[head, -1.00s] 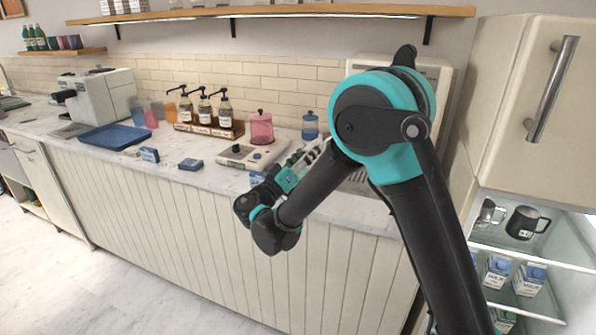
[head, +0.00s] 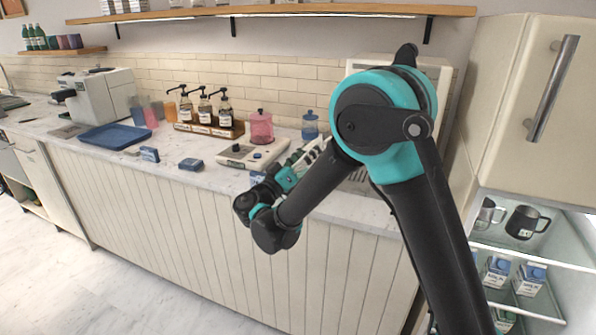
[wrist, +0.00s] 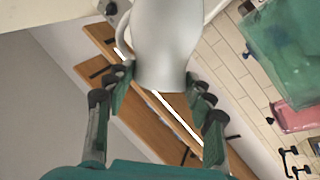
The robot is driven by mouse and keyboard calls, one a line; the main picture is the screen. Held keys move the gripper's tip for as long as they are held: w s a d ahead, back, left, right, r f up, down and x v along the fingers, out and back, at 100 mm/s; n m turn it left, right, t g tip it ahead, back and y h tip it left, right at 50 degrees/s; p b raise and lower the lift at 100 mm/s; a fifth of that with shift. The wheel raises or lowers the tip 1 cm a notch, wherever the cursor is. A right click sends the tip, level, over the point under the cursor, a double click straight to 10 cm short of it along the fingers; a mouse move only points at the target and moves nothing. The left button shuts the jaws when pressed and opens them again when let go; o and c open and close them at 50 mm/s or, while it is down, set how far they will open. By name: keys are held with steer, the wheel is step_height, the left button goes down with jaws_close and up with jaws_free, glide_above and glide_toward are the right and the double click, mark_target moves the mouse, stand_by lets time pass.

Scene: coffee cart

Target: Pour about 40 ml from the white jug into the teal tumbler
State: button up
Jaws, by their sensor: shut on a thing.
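The white jug (wrist: 165,45) is between the two fingers of my gripper (wrist: 157,90) in the wrist view. The fingers are shut on its body, and a handle shows at its left side. The top of the jug runs out of the picture. A large translucent teal vessel (wrist: 290,50), which looks like the teal tumbler, is close by at the upper right, apart from the jug. Its contents cannot be made out. In the head view, my gripper (head: 296,168) is over the counter, mostly behind my own arm. The tumbler is not clearly visible there.
A scale-like device (head: 250,155) stands on the counter near a pink canister (head: 261,126) and a blue canister (head: 310,126). Pump bottles (head: 205,112) stand behind. A blue tray (head: 115,137) lies left. An open fridge (head: 535,240) is right.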

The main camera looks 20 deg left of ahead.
steer(key=d+m+g, duration=0.2)
steer(key=m, duration=0.1)
steer(key=shift+d+f+h, duration=0.1)
steer(key=shift+d+h, duration=0.05)
steer(key=shift+h, duration=0.15)
steer(key=f+m, duration=0.1)
steer(key=d+f+m+g, duration=0.1)
steer(key=f+m+g, duration=0.1)
steer(key=f, duration=0.1)
steer(key=shift+w+d+f+m+p, duration=0.1)
steer(key=shift+d+m+p, duration=0.2)
steer(key=shift+d, duration=0.05)
steer(key=shift+d+f+m, duration=0.2)
steer(key=shift+f+m, duration=0.1)
steer(key=shift+f, duration=0.5)
